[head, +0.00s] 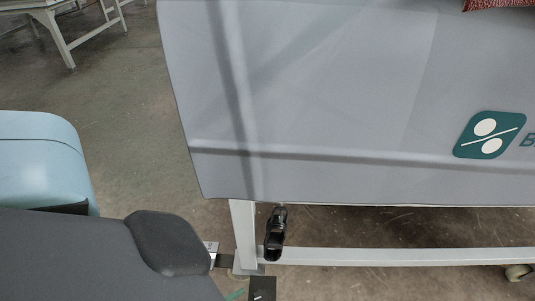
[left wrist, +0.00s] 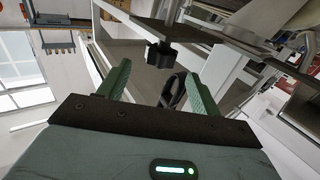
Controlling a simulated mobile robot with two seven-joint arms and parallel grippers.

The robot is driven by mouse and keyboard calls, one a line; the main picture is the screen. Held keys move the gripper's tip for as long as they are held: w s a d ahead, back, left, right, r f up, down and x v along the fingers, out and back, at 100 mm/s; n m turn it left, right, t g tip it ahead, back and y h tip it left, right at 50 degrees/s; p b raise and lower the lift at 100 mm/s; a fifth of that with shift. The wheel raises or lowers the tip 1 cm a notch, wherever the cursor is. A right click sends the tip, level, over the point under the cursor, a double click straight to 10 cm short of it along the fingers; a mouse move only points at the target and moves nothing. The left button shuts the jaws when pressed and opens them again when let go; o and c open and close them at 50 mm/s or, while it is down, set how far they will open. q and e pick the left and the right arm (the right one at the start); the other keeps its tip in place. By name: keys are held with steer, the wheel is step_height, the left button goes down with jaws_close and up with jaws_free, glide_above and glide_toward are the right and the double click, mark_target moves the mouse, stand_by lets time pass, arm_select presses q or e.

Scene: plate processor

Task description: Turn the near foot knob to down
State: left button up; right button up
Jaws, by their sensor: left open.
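A black knob (left wrist: 160,55) shows in the left wrist view, beyond and between my finger tips. A black looped handle (left wrist: 172,92) shows between the fingers there; I cannot tell how far away it is. In the head view a black handle-like part (head: 275,233) hangs beside the machine's near white leg (head: 243,233). I cannot tell which way the foot knob is turned. My left gripper (left wrist: 158,76) is open, with two green fingers apart and nothing clearly held. In the head view it is mostly hidden at the bottom, behind my dark arm. My right gripper is not in view.
The large grey machine panel (head: 330,90) fills the upper right of the head view. A white lower rail (head: 400,256) runs right from the leg toward a caster (head: 517,272). Open concrete floor (head: 115,125) lies left of the machine, with a table (head: 65,40) behind.

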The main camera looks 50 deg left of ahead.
mark_target(267, 293)
arm_select(q)
steer(key=shift+w, duration=0.5)
steer(key=w, duration=0.2)
steer(key=w+b, duration=0.2)
steer(key=w, duration=0.1)
steer(key=shift+w+d, duration=0.3)
steer(key=shift+w, duration=0.45)
steer(key=c, duration=0.9)
steer(key=shift+c, duration=0.3)
